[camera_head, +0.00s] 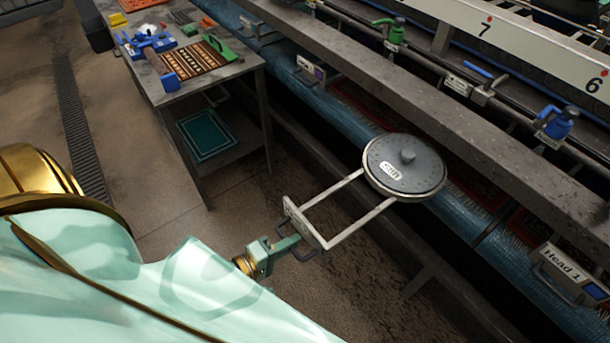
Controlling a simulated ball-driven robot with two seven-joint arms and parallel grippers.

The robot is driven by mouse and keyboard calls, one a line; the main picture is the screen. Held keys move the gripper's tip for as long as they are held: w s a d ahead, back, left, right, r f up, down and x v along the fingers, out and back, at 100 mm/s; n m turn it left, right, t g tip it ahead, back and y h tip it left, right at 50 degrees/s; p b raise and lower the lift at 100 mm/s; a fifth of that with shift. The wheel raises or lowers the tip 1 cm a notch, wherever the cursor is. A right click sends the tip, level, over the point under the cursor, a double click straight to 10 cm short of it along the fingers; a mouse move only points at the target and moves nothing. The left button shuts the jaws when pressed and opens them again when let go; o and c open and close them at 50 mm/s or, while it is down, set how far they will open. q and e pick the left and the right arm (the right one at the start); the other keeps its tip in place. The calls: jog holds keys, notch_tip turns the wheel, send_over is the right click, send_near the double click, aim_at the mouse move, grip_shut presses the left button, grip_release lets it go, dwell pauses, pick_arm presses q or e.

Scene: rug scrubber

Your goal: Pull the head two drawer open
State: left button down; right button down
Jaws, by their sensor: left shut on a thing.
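The drawer (345,219) in the middle of the view is pulled out from the machine. It has two pale metal rails, a front plate with a handle (310,254), and a round grey lidded pot at its inner end. I cannot read a head number on its front plate. My left gripper (288,244) is shut on the handle at the plate's lower left end. Its arm comes in from the left. My right gripper is not in view.
A drawer front labelled Head 1 (562,268) sits at the lower right. A grey workbench (163,88) with tools and a patterned mat stands at the upper left. A long grey beam (430,85) runs above the blue roller (352,112). Floor is open below the drawer.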

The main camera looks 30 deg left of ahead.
pick_arm(q)
jog(key=v, duration=0.3)
jog(key=shift+s+f, duration=0.25)
jog(key=shift+f, duration=0.1)
jog(key=c, duration=1.6)
grip_release()
jog(key=shift+w, duration=0.1)
jog(key=shift+a, duration=0.1)
jog(key=v, duration=1.6)
